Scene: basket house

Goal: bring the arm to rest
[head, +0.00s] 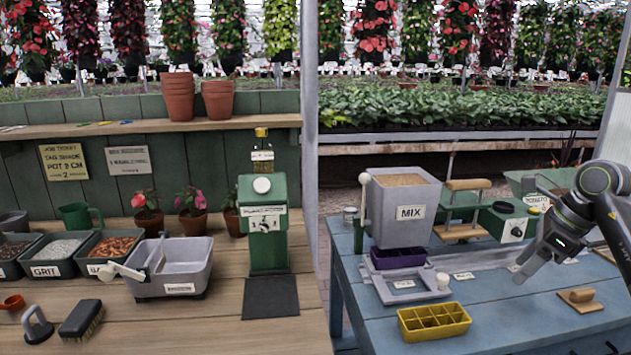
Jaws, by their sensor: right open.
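My right arm comes in from the right edge. Its gripper (524,266) is open and empty, pointing down and left above the right part of the blue table (490,325). My left gripper is not in view.
A grey MIX hopper (402,212) stands on the blue table, with a purple tray (398,258) below it and a yellow seed tray (434,321) in front. A wooden bench (200,320) with bins stands left, beyond a grey post (309,150). Table space between the yellow tray and wooden block is clear.

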